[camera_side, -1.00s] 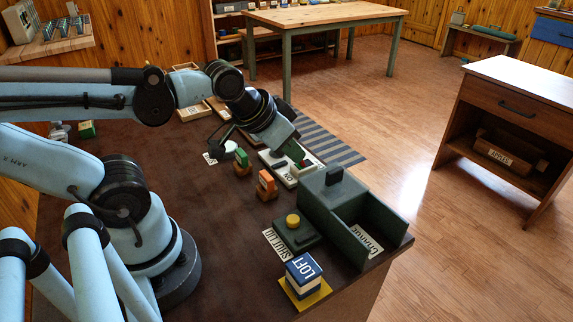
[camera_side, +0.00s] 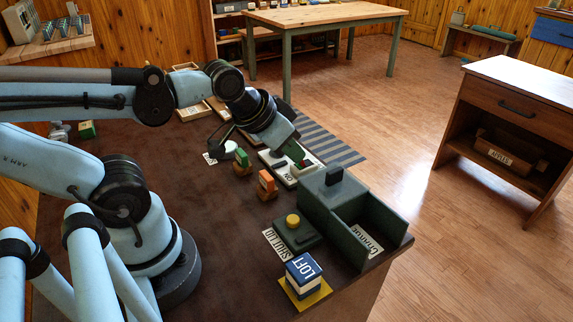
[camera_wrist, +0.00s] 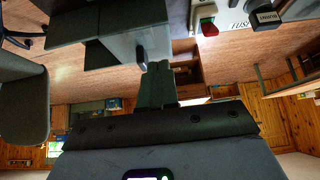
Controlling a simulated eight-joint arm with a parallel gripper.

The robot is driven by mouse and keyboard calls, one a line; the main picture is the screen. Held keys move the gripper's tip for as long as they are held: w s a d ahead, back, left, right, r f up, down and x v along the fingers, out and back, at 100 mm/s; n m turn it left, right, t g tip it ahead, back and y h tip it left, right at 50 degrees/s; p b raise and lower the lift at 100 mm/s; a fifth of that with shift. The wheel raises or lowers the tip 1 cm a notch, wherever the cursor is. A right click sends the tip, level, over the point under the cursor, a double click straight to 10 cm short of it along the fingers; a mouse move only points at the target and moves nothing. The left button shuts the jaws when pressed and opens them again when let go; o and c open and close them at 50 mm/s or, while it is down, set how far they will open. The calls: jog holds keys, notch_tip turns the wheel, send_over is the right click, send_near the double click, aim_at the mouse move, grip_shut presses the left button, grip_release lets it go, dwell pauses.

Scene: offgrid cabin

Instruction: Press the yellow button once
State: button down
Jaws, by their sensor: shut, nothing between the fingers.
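The yellow button (camera_side: 292,219) is a short round cap on a dark green box (camera_side: 301,240), near the table's front right edge in the side view. A label reading SHUT lies along the box's left side. My gripper (camera_side: 301,161) is shut and empty, with green fingers. It is farther back than the button, near the white switch panel (camera_side: 277,166), and does not touch the button. In the wrist view my shut fingers (camera_wrist: 160,66) point toward a grey block with a dark knob. I cannot make out the yellow button there.
A dark green open-topped bin (camera_side: 378,226) with a raised block and knob stands right of the button. An orange block (camera_side: 266,184) and a green block (camera_side: 241,157) stand behind. The left middle of the tabletop is clear.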

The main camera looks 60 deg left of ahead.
aim_at(289, 217)
jog(key=shift+s+d+f+m+g+h, duration=0.15)
jog(key=shift+s+d+h, duration=0.35)
jog(key=shift+h, duration=0.65)
jog(key=shift+s+d+m+g+h, duration=0.15)
jog(key=shift+s+d+h, duration=0.3)
jog(key=shift+h, duration=0.65)
jog(key=shift+s+d+f+m+g+h, duration=0.15)
jog(key=shift+s+d+h, duration=0.35)
jog(key=shift+h, duration=0.65)
jog(key=shift+w+d, duration=0.1)
jog(key=shift+w, duration=0.05)
jog(key=shift+f, duration=4.2)
jog(key=shift+f, duration=0.1)
